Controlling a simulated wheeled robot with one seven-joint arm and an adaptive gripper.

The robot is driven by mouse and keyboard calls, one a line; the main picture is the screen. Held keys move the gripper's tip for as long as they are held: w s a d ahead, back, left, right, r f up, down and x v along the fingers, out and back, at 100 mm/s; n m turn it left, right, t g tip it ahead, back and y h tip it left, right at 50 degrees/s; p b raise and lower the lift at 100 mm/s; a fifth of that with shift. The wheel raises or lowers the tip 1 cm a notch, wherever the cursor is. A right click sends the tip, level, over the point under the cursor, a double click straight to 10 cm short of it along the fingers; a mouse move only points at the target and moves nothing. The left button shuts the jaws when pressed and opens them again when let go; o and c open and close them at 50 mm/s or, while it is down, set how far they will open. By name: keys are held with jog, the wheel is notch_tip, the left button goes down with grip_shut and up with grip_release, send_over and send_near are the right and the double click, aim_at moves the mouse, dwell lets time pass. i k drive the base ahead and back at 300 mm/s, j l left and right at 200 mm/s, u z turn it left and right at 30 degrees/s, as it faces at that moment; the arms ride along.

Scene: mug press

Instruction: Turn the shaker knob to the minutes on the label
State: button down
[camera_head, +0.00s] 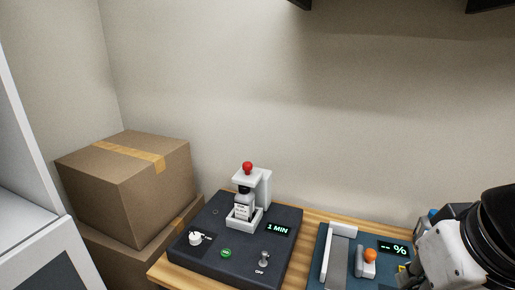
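The shaker (264,257) is a dark box on the wooden table. Its white knob (195,239) is at the front left; the pointer setting is too small to read. Its display (279,229) reads "1 MIN". A small bottle in the white holder (264,187) carries a white label (241,211), whose print I cannot read. A red ball (247,167) tops the holder. A green button (226,253) and a toggle switch (264,258) marked "OFF" are on the front. My white and black arm shows at the right edge, apart from the shaker; my gripper cannot be made out.
A second dark blue device (317,270) with an orange ball (370,255) and a display (393,248) reading "-- %" stands right of the shaker. Cardboard boxes (126,190) are stacked at the left. A white cabinet (28,236) stands at the far left. The space above the shaker is clear.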

aim_at(195, 239)
jog(key=i+j+u, duration=0.15)
jog(key=j, duration=0.2)
jog(key=i+j+u, duration=0.15)
jog(key=j, duration=0.2)
jog(key=i+j+u, duration=0.15)
jog(key=i+j, duration=0.05)
jog(key=j, duration=0.1)
